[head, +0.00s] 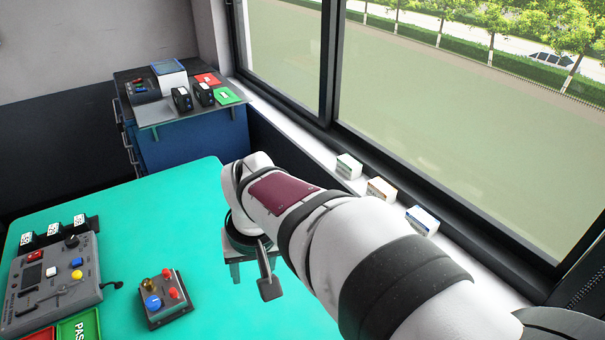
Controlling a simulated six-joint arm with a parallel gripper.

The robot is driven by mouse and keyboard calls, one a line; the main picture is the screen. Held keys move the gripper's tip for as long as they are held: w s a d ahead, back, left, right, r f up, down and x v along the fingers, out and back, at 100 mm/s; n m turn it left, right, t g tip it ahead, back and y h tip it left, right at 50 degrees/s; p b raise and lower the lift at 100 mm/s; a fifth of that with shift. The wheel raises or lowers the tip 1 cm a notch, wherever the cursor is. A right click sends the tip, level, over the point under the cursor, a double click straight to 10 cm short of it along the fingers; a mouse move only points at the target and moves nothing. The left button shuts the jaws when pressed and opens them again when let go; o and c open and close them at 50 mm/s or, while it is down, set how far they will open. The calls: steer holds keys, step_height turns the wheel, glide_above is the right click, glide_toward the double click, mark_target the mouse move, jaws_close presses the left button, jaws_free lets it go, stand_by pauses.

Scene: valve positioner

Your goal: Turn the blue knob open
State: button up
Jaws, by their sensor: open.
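A small grey valve box (169,311) sits on the green table, left of my arm. A round blue knob (153,302) is on its left front, beside two red parts (171,286) and a brass part (149,285). My arm reaches in from the lower right and bends down at its far end. My gripper (268,288) is open, right of the box and apart from it. Only part of its fingers shows; the rest is hidden by the arm. No held object is visible.
A larger grey control panel (30,290) with coloured buttons and a black knob stands at left, with a cable beside it. Green (80,326) and red trays lie at the lower left. Small boxes (381,189) line the windowsill. The table (165,215) is clear behind the valve box.

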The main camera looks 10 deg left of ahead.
steer(key=shift+d, duration=0.1)
steer(key=n+y, duration=0.2)
steer(key=n, duration=0.3)
glide_toward(152, 302)
steer(key=shift+t+h, duration=0.3)
steer(key=shift+t, duration=0.1)
steer(key=x, duration=0.8)
steer(key=shift+s+a+f, duration=0.25)
steer(key=shift+a+f, duration=0.05)
steer(key=shift+a, duration=0.05)
